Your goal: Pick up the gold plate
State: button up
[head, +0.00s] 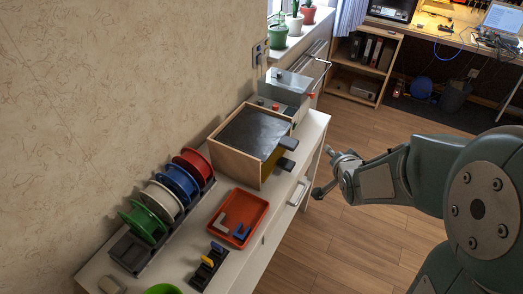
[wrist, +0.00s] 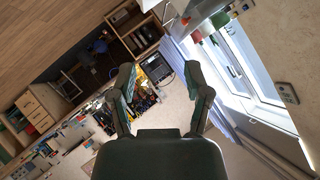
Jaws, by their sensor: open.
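I cannot pick out a gold plate with certainty in either view. In the head view a gold-yellow surface (head: 269,167) shows at the front of a wooden box (head: 229,168) with a dark top. I cannot tell whether it is a plate or part of the box. My gripper (head: 322,172) is open and empty, to the right of the box and cabinet, over the floor side. In the wrist view my gripper (wrist: 161,57) has its fingers spread, with only the distant room between them.
The white cabinet (head: 230,262) stands along the wall. It carries a rack of coloured spools (head: 178,181), a red tray (head: 239,217) with small pieces, and a grey machine (head: 287,90). A handle (head: 299,192) sticks out from its front.

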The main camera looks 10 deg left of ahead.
jog(key=w+a+f+m+t+y, duration=0.2)
jog(key=a+f+m+y, duration=0.15)
jog(key=f, duration=0.55)
jog(key=m+t+y, duration=0.2)
jog(key=m+t, duration=0.1)
send_near(291, 171)
jog(key=w, duration=0.1)
jog(key=x, duration=0.6)
jog(key=shift+a+r, duration=0.1)
jog(key=shift+a, duration=0.15)
jog(key=x, duration=0.3)
jog(key=f+x, duration=0.1)
jog(key=x, duration=0.1)
jog(key=shift+w+d, duration=0.1)
jog(key=shift+w, duration=0.05)
grip_shut()
